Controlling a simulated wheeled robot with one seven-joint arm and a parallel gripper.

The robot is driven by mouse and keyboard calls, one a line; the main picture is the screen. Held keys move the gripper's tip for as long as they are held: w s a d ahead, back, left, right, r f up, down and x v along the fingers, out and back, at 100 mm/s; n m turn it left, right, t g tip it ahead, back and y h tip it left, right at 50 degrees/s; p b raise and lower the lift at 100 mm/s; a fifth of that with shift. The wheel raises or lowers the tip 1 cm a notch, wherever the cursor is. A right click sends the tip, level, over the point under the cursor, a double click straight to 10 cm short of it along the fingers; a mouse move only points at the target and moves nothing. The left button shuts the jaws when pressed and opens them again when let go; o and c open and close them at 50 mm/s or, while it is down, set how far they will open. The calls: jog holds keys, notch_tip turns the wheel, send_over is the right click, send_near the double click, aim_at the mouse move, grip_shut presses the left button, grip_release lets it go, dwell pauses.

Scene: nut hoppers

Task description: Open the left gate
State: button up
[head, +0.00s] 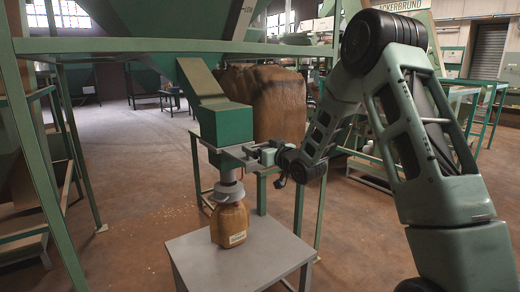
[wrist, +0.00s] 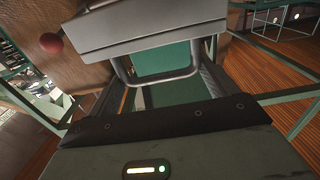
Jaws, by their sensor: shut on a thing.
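The left gate is a flat grey metal slide (head: 232,157) under the green chute box (head: 225,126) of a hopper. It sticks out to the right of the box. In the wrist view its grey plate (wrist: 150,28) fills the top, with a U-shaped metal handle (wrist: 155,79) below it. My gripper (head: 254,152) is at the slide's right end, shut on the handle; its fingers (wrist: 163,82) stand at either side of it in the wrist view. A brown container with a label (head: 230,222) stands upright under the grey spout (head: 229,187). The gate's inner opening is hidden.
A grey table (head: 240,253) bears the container. Green frame posts (head: 40,150) stand at the left, and a green stand is behind the table. A large brown sack (head: 268,100) is behind the chute. Small pale bits lie on the floor at left.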

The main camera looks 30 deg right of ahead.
jog(key=o, duration=1.1)
jog(key=shift+d, duration=0.15)
jog(key=s+b, duration=0.9)
jog(key=s, duration=0.8)
jog(key=shift+s+d, duration=0.2)
jog(key=shift+d, duration=0.1)
